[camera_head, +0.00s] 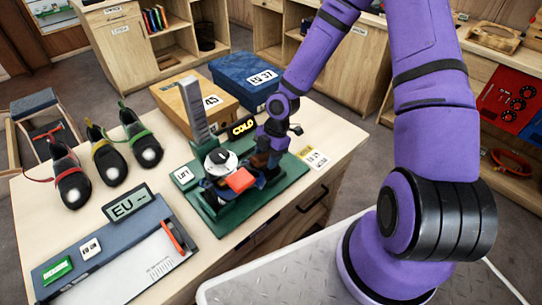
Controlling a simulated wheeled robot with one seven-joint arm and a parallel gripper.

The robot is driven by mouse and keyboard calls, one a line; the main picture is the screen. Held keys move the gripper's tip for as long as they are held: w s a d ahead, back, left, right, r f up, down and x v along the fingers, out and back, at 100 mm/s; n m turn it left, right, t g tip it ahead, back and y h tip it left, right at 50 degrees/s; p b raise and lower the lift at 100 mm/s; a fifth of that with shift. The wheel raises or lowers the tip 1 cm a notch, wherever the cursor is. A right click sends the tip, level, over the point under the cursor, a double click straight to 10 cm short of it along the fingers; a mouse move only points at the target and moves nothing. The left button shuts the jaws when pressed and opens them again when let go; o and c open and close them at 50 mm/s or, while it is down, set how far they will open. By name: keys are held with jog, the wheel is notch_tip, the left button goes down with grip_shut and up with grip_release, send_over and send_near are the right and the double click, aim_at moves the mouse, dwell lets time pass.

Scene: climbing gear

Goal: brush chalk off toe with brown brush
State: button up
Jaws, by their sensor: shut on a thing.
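My gripper (264,158) is at the end of my purple arm, low over a green stand (222,228) on the wooden table. It is shut on a small brown thing (261,160), which looks like the brown brush; the fingers partly hide it. On the stand, right beside the gripper, is a dark shoe-like form with a white patch (221,160) and a red-orange piece (240,180). I cannot tell whether the brush touches it. Three dark shoes stand at the left with white patches on their toes: red-strapped (72,186), yellow-strapped (108,164) and green-strapped (143,147).
Behind the stand are an orange box marked 45 (176,106), a blue box marked EU 37 (243,78), a grey upright post (195,110) and a COLD sign (242,127). A sizing board (125,265) lies at the front left. The table's right front edge is clear.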

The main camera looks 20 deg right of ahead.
jog(key=shift+a+r, duration=0.1)
jog(key=shift+a, duration=0.05)
jog(key=shift+v, duration=2.95)
jog(key=shift+v, duration=1.55)
